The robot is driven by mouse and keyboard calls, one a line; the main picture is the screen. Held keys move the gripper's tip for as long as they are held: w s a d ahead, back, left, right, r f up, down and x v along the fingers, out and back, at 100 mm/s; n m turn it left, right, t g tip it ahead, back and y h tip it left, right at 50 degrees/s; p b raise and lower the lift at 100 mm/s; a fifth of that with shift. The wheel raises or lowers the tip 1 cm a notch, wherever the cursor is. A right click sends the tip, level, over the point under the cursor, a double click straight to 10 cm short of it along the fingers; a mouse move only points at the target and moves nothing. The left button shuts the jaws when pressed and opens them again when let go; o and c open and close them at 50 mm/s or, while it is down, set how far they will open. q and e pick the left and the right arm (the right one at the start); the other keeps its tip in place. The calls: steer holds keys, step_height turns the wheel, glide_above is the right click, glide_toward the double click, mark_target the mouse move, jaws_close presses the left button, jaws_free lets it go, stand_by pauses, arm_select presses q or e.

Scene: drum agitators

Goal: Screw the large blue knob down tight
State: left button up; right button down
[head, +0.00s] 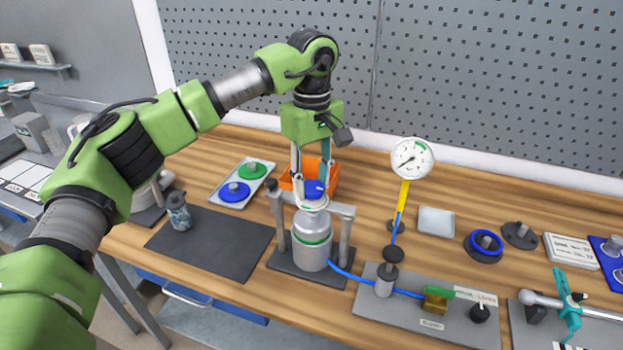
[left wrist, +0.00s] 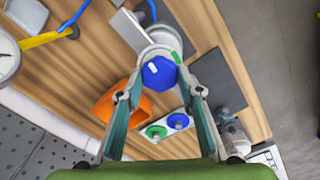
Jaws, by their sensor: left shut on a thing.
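The large blue knob (head: 314,187) sits on top of a grey metal vessel (head: 312,238) with a green band, held in a grey stand. My left gripper (head: 313,194) points down over it, one finger on each side, shut on the knob. In the left wrist view the blue knob (left wrist: 160,73) has a white mark on its face and lies between the fingertips (left wrist: 161,80). The fingers hide part of its rim. My right gripper is not in view.
An orange bin (head: 325,172) stands close behind the vessel. A tray (head: 262,180) with a blue and a green disc lies left. A pressure gauge (head: 411,158) on a yellow stem stands right, and a blue hose runs from the vessel. The dark mat (head: 225,243) is mostly clear.

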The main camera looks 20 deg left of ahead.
mark_target(312, 186)
arm_select(q)
steer(key=shift+w+r+m, duration=0.1)
steer(key=shift+r+m, duration=0.1)
steer(key=shift+m, duration=0.9)
steer(key=o, duration=0.9)
steer(key=shift+o, duration=1.1)
step_height(312, 186, up, 12)
